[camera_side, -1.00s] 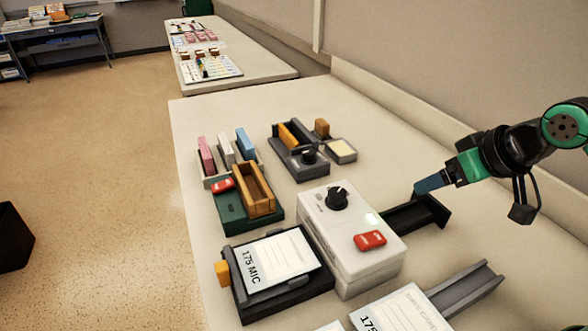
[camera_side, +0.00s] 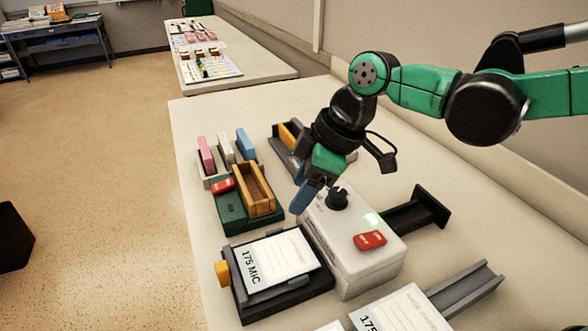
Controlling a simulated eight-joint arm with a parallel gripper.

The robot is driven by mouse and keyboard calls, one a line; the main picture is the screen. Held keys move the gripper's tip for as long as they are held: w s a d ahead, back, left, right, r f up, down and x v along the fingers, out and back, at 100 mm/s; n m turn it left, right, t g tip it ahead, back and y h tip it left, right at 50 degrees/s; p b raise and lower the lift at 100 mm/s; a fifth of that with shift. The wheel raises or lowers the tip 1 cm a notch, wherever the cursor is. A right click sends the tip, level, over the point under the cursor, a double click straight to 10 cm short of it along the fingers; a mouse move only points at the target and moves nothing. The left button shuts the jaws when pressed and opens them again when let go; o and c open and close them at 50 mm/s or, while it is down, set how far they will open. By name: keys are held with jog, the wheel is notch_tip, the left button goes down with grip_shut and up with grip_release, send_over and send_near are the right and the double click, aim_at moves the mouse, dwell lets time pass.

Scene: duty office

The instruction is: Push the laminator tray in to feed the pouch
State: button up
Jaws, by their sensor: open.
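The laminator (camera_side: 352,262) is a white box with a black knob (camera_side: 337,199), a lit green light and a red switch (camera_side: 370,240). The dark laminator tray (camera_side: 285,301) sticks out of its left side, with an orange tab (camera_side: 222,273) at its outer end. A white pouch marked 175 MIC (camera_side: 275,262) lies on the tray. A black chute (camera_side: 418,211) stands out on the laminator's right side. My gripper (camera_side: 299,207) points down above the laminator's back left edge, behind the tray. Its blue fingers overlap in this view, and nothing shows between them.
A green base with a wooden box (camera_side: 254,190) stands behind the tray. A rack of coloured blocks (camera_side: 226,154) and a grey device (camera_side: 283,152) stand farther back. Another 175 sheet (camera_side: 402,313) and a grey channel (camera_side: 466,289) are at front right.

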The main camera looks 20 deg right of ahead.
aim_at(224, 264)
jog(key=a+f+n+g, duration=0.1)
jog(key=a+n, duration=0.1)
jog(key=a, duration=0.1)
jog(key=a+f+n, duration=0.1)
jog(key=a+f, duration=0.1)
jog(key=a, duration=0.1)
jog(key=s+a+f+n+g, duration=0.1)
jog(key=a+n, duration=0.1)
jog(key=a, duration=0.2)
jog(key=shift+f+n+g, duration=0.3)
jog(key=shift+f, duration=0.05)
jog(key=shift+a+f, duration=0.25)
jog(key=shift+a, duration=0.05)
jog(key=shift+x, duration=2.7)
jog(key=shift+s+a, duration=0.1)
grip_shut()
jog(key=shift+r+y, duration=0.1)
jog(key=shift+y, duration=0.2)
